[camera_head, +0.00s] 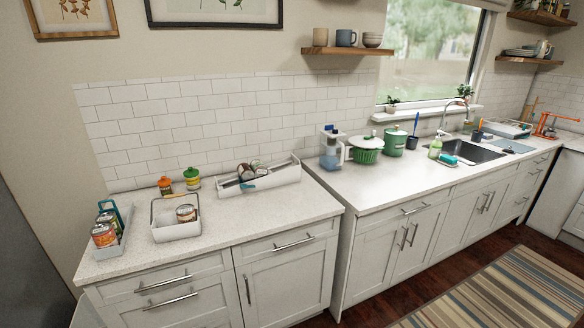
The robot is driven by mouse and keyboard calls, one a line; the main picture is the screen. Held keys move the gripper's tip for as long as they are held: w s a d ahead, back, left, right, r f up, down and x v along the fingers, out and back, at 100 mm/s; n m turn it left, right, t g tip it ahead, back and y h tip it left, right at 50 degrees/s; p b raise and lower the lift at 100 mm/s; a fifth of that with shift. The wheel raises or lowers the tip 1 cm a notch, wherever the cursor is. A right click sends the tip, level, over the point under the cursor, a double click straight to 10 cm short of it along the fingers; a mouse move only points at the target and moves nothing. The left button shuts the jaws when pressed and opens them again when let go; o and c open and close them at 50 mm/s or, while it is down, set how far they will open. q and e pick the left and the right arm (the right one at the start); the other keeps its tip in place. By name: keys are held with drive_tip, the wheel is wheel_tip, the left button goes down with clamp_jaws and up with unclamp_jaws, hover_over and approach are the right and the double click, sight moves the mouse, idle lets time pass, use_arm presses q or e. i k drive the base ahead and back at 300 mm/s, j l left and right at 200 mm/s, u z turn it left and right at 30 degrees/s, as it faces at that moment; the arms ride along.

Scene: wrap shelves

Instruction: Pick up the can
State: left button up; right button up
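Several cans stand on the left counter (230,222). A can with a red and orange label (104,236) sits in a narrow tray at the far left, with another can (109,219) behind it. A single can with a pale label and metal lid (187,214) sits in a white handled caddy to the right of that tray. It cannot be told which can the task means. Neither of my grippers shows in the head view.
The white caddy (176,232) and narrow tray (118,246) stand near the counter's left end. Orange (165,185) and green (193,179) jars stand behind. A long white bin (275,181) holds cups. The counter's front right is clear. A green pot (367,155) is further right.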

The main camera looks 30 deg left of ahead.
sight(185, 214)
drive_tip(key=u, duration=0.8)
